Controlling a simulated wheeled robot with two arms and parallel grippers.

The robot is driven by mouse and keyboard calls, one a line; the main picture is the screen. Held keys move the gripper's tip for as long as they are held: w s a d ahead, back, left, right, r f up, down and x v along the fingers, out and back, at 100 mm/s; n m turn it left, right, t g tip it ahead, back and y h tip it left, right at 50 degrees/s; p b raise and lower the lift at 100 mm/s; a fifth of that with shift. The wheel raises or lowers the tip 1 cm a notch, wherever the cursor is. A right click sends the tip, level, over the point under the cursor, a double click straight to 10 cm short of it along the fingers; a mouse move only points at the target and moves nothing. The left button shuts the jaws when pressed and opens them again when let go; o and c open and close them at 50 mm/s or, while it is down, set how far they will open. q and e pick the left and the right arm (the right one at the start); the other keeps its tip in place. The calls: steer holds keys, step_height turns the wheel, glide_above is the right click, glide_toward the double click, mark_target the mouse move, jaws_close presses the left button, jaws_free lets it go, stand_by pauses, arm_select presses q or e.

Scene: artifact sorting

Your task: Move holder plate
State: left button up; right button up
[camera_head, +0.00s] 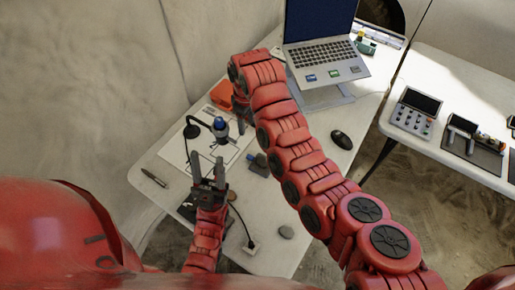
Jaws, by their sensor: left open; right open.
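My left gripper (207,164) is open and empty, its two dark fingers pointing away over the near part of the white table. A dark flat plate (186,212) lies beside my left wrist, partly hidden by it; I cannot tell if it is the holder plate. My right arm reaches across the table, and its gripper (241,112) hangs down at the far left, mostly hidden by the arm. It is open, near a blue-topped object (220,128) on a white sheet (178,147). Another dark plate (484,157) carrying small items lies on the right table.
A laptop (322,55) on a stand, a black mouse (341,140) and an orange case (221,95) are on the white table (282,204). A pen (154,178) lies at its left edge. A control box (416,112) stands on the right table. A gap separates the tables.

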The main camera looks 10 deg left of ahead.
glide_above(250, 156)
step_height(250, 156, down, 10)
steer(key=shift+s+f, duration=0.1)
steer(key=shift+f, duration=0.1)
step_height(250, 156, down, 4)
steer(key=shift+a+f+b, duration=0.1)
steer(key=shift+f+b, duration=0.1)
steer(key=shift+b, duration=0.1)
steer(key=shift+f+b, duration=0.5)
steer(key=shift+f, duration=0.5)
jaws_close()
stand_by(0.7)
